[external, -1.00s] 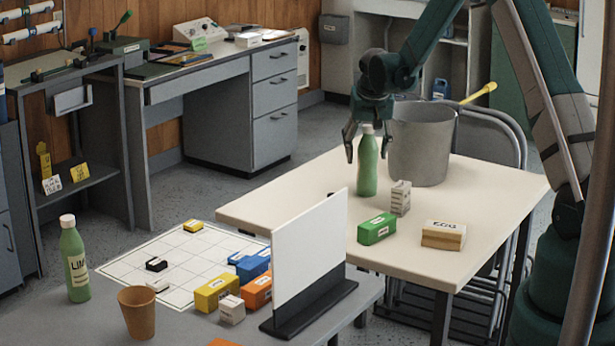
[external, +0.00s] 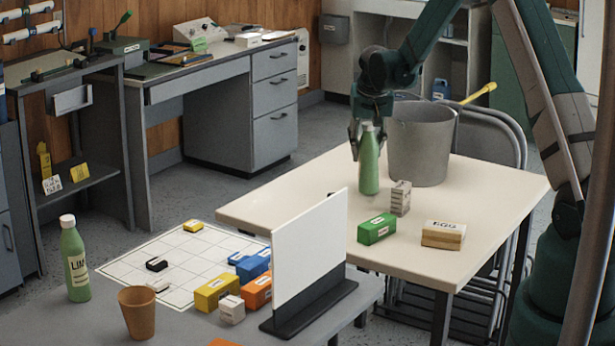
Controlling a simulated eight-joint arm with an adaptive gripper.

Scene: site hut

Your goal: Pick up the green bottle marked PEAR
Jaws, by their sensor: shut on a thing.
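A green bottle (external: 369,165) with a pale cap stands upright at the back left of the cream table, beside the grey bucket. No label shows on its visible side. My gripper (external: 367,142) is around its upper part and shut on it. The bottle's base appears at the table surface; I cannot tell if it is lifted. Another green bottle (external: 76,262), with a label reading "LIM" as far as it shows, stands on the grey table at the left, far from my gripper.
A grey block (external: 400,198), green block (external: 377,229) and tan block (external: 443,235) are in front. A white upright panel (external: 310,250) divides off the grey table with its several blocks and brown cup (external: 137,312).

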